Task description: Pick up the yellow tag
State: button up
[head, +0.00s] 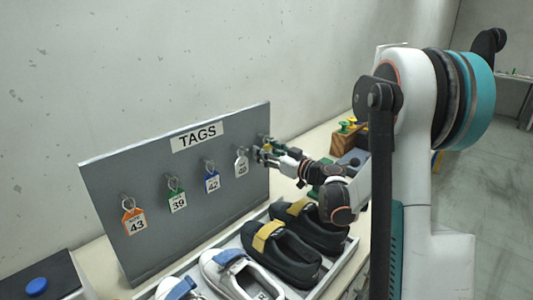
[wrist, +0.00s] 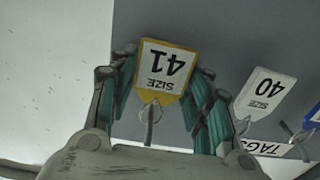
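The yellow tag (wrist: 164,70), white-faced with a yellow border and marked "SIZE 41", shows upside down in the wrist view. Its ring is on a hook of the grey board. My gripper (wrist: 165,85) has its teal-padded fingers apart, one on each side of the tag. The tag appears to lie between them, and I see no clear grip on it. In the head view my gripper (head: 264,152) is at the board's right end, and I cannot make out the yellow tag there.
The grey "TAGS" board (head: 150,180) also holds a white 40 tag (head: 241,166) close beside my gripper, a blue 42 (head: 212,183), a green 39 (head: 177,201) and an orange 43 (head: 134,221). Black shoes (head: 290,262) and white shoes (head: 235,275) lie in a tray below.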

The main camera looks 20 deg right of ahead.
jog(key=shift+c, duration=0.6)
jog(key=shift+r+p, duration=0.35)
jog(key=shift+r, duration=0.1)
jog(key=p+v, duration=0.4)
jog(key=v, duration=1.4)
jog(key=shift+r, duration=0.2)
